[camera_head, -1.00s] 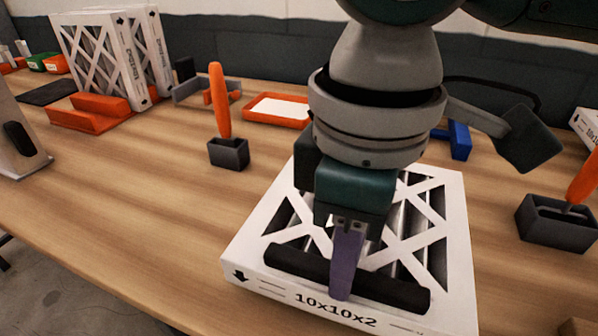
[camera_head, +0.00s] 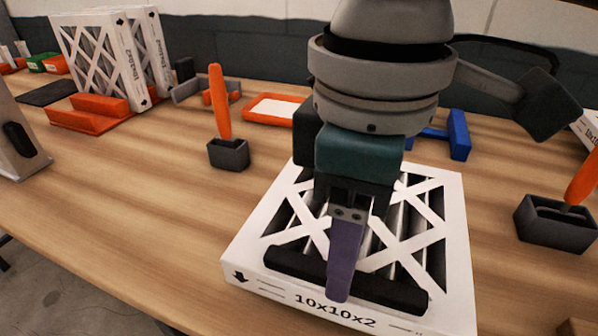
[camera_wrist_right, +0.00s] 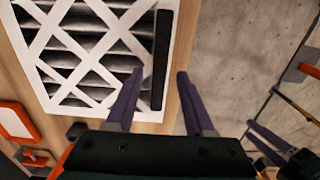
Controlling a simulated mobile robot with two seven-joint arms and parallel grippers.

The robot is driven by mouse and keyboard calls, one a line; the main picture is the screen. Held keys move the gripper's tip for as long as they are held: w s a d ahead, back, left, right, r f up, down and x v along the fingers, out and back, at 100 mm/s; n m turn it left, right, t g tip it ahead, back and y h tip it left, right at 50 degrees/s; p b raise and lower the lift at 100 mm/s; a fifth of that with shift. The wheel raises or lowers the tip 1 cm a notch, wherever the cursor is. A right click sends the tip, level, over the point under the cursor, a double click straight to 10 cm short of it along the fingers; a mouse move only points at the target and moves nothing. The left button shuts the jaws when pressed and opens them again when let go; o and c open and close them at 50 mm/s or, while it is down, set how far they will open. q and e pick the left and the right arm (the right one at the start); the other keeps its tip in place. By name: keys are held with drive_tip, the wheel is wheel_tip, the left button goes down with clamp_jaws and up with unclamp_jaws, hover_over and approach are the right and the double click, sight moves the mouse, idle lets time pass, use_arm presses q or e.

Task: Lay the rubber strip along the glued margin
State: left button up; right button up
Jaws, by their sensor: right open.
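The rubber strip (camera_head: 390,292) is a black bar lying along the near margin of a white filter frame (camera_head: 452,230) marked 10x10x2. It runs roughly parallel to the printed edge. My right gripper (camera_head: 338,296) reaches down over it, with one purple finger in front of the strip's middle. In the right wrist view, its two fingers (camera_wrist_right: 160,72) are spread apart, with the strip (camera_wrist_right: 161,45) showing between and beyond them. Whether the strip touches a finger cannot be told. Glue under it is hidden. Purple fingers, likely my left gripper's (camera_wrist_right: 265,142), show at lower right over the floor.
Orange-handled tools stand in dark holders left (camera_head: 228,152) and right (camera_head: 556,222) of the frame. An orange tray (camera_head: 275,119) and a blue part (camera_head: 458,135) lie behind. More filters (camera_head: 125,65) stand in an orange rack (camera_head: 85,118). Bare wood lies left of the frame.

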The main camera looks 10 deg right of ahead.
wheel_tip(320, 180, up, 10)
drive_tip(key=shift+p, duration=0.35)
